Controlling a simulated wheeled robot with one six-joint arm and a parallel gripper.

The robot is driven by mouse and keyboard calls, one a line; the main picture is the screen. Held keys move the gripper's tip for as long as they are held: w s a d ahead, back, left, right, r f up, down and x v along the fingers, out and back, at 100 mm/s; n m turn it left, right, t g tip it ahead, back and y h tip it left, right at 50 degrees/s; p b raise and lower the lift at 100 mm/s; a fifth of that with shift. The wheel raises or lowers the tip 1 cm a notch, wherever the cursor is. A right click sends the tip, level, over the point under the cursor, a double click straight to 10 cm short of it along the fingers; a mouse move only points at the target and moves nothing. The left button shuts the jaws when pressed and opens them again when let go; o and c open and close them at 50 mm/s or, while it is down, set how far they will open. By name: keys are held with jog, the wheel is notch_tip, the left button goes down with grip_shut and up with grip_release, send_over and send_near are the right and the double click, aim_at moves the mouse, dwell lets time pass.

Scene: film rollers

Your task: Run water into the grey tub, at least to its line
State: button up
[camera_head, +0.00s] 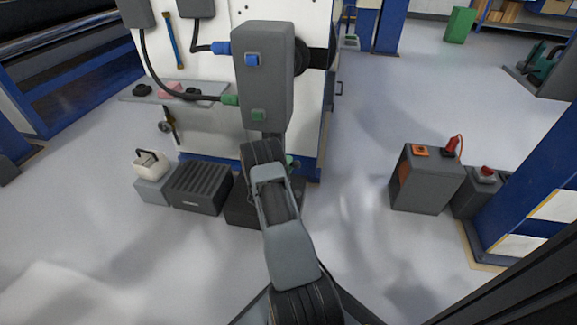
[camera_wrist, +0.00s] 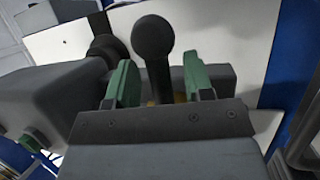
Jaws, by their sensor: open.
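In the wrist view my gripper (camera_wrist: 160,78) is open. Its two green fingers stand on either side of a dark lever with a round knob (camera_wrist: 152,38), with a gap on both sides. The lever is by a grey housing (camera_wrist: 62,95). In the head view a grey box with a blue and a green button (camera_head: 263,85) is on the white machine, and my arm reaches up in front of it. My gripper's fingers are hidden there. A dark container (camera_head: 240,209) sits on the floor, partly behind my arm. I cannot tell whether it is the grey tub; no line or water shows.
A ribbed dark box (camera_head: 201,188) and a grey box with a pale can (camera_head: 151,164) stand left of my arm. A grey cabinet (camera_head: 427,180) and a blue post (camera_head: 535,205) are at right. Floor between machine and cabinet is clear.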

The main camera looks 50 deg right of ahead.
jog(key=shift+d, duration=0.35)
jog(key=c, duration=0.8)
grip_shut()
